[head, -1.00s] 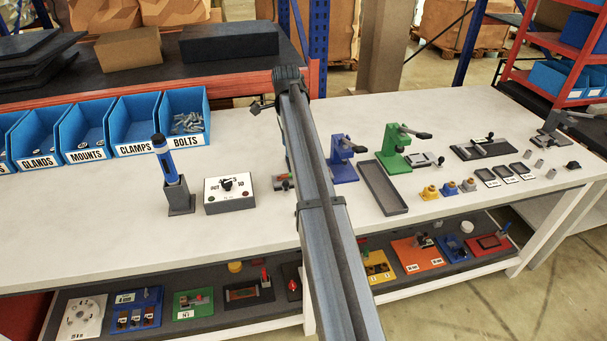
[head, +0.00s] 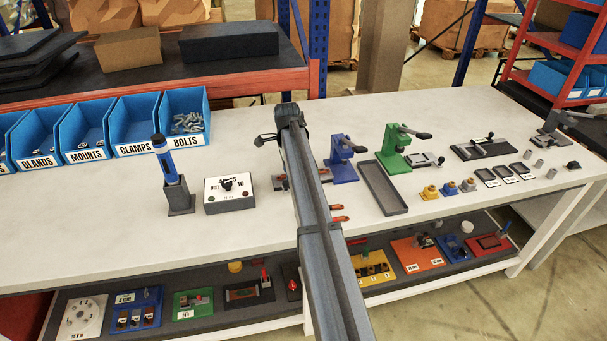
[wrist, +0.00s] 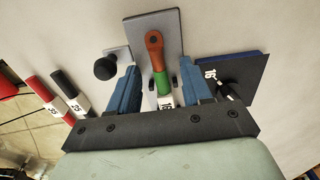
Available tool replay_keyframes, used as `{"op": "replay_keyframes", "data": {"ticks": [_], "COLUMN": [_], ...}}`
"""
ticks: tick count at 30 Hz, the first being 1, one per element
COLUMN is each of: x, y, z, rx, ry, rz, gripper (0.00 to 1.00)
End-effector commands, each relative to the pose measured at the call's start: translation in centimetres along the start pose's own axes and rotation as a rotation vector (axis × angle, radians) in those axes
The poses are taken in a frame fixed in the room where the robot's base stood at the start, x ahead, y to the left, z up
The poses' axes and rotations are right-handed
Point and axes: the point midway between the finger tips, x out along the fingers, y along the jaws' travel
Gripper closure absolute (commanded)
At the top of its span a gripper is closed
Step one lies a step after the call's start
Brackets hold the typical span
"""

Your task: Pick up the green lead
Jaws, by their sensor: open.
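In the wrist view, the green lead (wrist: 162,80) has an orange-copper lug at its far end and a white label near my gripper. It lies over a grey plate. My gripper (wrist: 159,68) is open, with one blue finger on each side of the lead. I cannot tell whether either finger touches it. In the head view, my arm hides the green lead and the fingers.
A black knob (wrist: 105,68) stands just left of the fingers, and a blue-edged block (wrist: 238,75) lies close on the right. Red (wrist: 40,88) and black (wrist: 65,86) leads lie to the left. In the head view, a grey tray (head: 384,188) lies right of my arm.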

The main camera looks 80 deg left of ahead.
Motion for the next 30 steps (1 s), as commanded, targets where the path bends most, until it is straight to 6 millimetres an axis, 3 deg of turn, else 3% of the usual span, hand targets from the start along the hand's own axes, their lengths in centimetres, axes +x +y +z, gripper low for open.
{"op": "replay_keyframes", "data": {"ticks": [6, 21, 30], "x": [0.02, -0.01, -0.03], "y": [-0.01, -0.01, -0.01], "z": [-0.01, 0.0, -0.01], "rx": [0.0, 0.0, 0.0], "ry": [0.0, 0.0, 0.0], "rz": [-0.001, -0.001, -0.001], "gripper": [0.52, 1.0, 1.0]}}
